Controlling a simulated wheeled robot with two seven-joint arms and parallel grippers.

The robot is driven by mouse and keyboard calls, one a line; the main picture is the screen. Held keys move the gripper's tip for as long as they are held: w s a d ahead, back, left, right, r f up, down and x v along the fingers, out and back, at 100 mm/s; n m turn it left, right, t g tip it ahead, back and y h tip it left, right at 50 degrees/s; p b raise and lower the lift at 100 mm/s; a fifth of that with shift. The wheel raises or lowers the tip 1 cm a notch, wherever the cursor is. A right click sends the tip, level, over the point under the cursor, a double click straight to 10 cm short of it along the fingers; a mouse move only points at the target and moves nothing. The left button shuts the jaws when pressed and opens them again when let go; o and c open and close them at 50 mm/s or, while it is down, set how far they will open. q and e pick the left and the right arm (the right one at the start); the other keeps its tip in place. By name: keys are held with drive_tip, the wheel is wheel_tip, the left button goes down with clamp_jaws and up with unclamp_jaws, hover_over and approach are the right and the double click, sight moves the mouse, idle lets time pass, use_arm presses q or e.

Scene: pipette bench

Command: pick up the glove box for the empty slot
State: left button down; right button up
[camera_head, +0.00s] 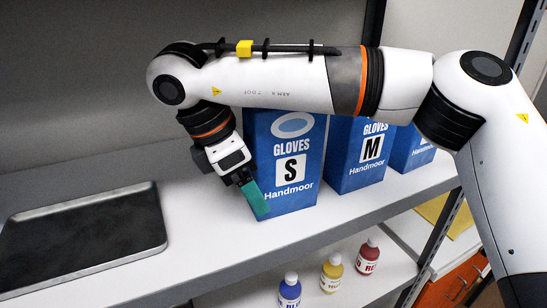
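Three blue glove boxes stand upright in a row on the upper shelf. The one marked S (285,183) is nearest, the one marked M (359,160) is right of it, and a third (411,150) is partly covered by my arm, its size letter hidden. My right gripper (253,196) is at the left edge of the S box, with a green finger pad at the box's lower left front. I cannot tell if it touches the box. The other finger is not clearly visible. My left gripper is not in view.
A dark metal tray (160,222) lies on the shelf at the left. Bare white shelf (205,215) lies between it and the S box. Blue (290,291), yellow (332,273) and red (367,256) bottles stand on the lower shelf. A metal upright (430,245) is at the right.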

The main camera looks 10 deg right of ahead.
idle(0.5)
drive_tip(key=c, duration=1.2)
drive_tip(key=shift+c, duration=0.3)
drive_tip(key=shift+r, duration=0.1)
